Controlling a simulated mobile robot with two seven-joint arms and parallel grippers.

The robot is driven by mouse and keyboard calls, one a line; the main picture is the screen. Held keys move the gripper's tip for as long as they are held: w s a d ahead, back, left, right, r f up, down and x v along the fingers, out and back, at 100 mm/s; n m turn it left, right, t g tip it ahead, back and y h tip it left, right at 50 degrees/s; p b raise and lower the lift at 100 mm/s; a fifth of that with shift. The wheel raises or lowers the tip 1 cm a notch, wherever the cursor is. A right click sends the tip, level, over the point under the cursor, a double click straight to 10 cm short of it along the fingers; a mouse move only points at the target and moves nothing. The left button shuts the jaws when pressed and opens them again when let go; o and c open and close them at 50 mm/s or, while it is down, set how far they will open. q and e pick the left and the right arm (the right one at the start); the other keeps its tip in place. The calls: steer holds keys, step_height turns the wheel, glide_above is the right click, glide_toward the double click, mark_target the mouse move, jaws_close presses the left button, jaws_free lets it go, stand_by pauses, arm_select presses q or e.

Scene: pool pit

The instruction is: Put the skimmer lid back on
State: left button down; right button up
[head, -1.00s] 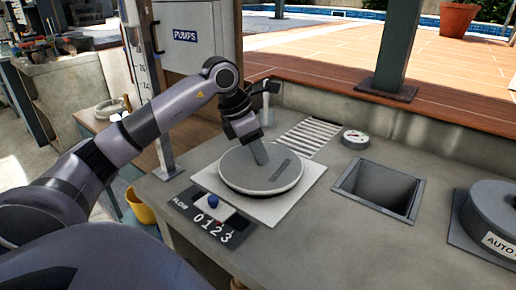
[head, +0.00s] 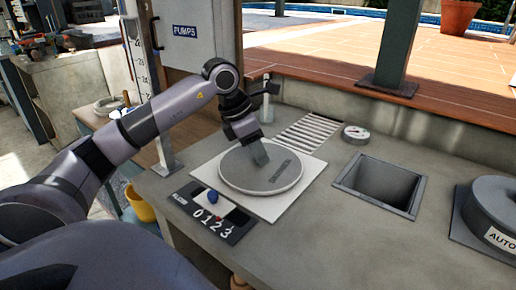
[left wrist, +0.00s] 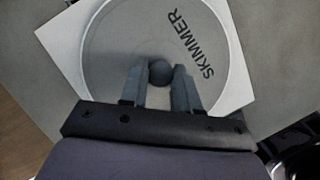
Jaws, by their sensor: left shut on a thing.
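The round grey skimmer lid (head: 250,180) lies level over the white square plate (head: 272,210) on the grey counter. My left gripper (head: 261,158) comes down on it from above, near its middle. In the left wrist view the lid (left wrist: 118,45) carries the word SKIMMER and a dark round knob (left wrist: 160,73). The two fingers of my left gripper stand on either side of the knob, shut on it. The opening below is hidden, and I cannot tell whether the lid is fully seated. My right gripper is not in view.
A slotted grate (head: 310,132) and a round gauge (head: 355,133) lie behind. A square open pit (head: 378,186) and a dark round unit (head: 495,215) are to the right.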

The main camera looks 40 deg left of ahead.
arm_select(q)
steer(key=shift+f, duration=0.3)
stand_by(0.8)
steer(key=c, duration=0.6)
jaws_free()
steer(key=shift+r, duration=0.1)
steer(key=shift+r+p, duration=2)
steer(key=shift+r, duration=0.4)
steer(key=shift+r, duration=0.1)
steer(key=shift+r+p, duration=1.8)
steer(key=shift+r, duration=0.15)
